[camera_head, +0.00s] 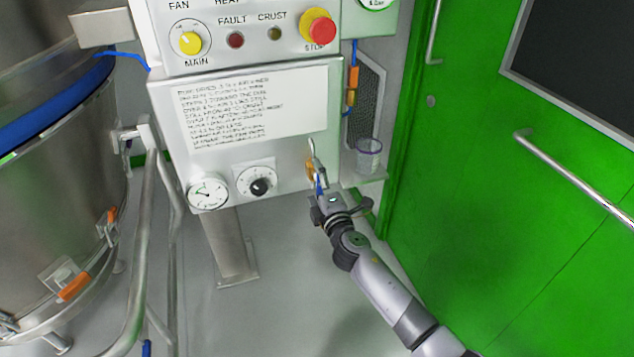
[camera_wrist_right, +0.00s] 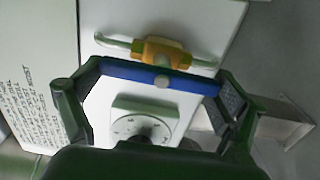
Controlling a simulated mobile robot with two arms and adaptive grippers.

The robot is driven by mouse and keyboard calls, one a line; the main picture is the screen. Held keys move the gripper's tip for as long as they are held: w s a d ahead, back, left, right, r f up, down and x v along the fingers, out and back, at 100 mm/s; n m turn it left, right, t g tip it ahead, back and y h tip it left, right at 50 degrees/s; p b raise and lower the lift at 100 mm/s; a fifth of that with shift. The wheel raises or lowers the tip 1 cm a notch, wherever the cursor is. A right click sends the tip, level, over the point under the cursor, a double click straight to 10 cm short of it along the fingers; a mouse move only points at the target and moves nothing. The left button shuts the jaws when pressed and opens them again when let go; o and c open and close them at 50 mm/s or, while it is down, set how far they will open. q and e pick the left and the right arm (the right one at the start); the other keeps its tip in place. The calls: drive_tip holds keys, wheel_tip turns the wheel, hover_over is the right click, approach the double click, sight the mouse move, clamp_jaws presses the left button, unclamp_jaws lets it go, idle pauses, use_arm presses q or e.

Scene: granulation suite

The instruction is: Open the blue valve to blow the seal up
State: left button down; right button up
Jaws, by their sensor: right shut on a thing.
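The blue valve handle (camera_wrist_right: 130,72) is a flat bar with a round bolt at its middle, in front of a brass valve body (camera_wrist_right: 168,52). In the wrist view the bar runs roughly along the pale pipe. In the head view the blue handle (camera_head: 319,186) and brass body (camera_head: 310,170) sit at the panel's lower right edge, partly hidden by my gripper. My right gripper (camera_head: 320,194) is at the valve, shut on the handle; in the wrist view its fingers (camera_wrist_right: 160,80) are at the bar's two ends. My left gripper does not show.
A dial knob (camera_head: 261,187) and a pressure gauge (camera_head: 208,193) are left of the valve. A clear cup (camera_head: 368,154) stands on a small shelf to the right. A red stop button (camera_head: 319,27) is above. A green door (camera_head: 480,170) is at right, a steel vessel (camera_head: 60,190) at left.

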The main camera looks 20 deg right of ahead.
drive_tip(key=shift+f, duration=0.1)
drive_tip(key=o, duration=0.9)
drive_tip(key=shift+s, duration=0.1)
drive_tip(key=s, duration=1.2)
drive_tip(key=shift+d, duration=0.2)
drive_tip(key=shift+w, duration=0.1)
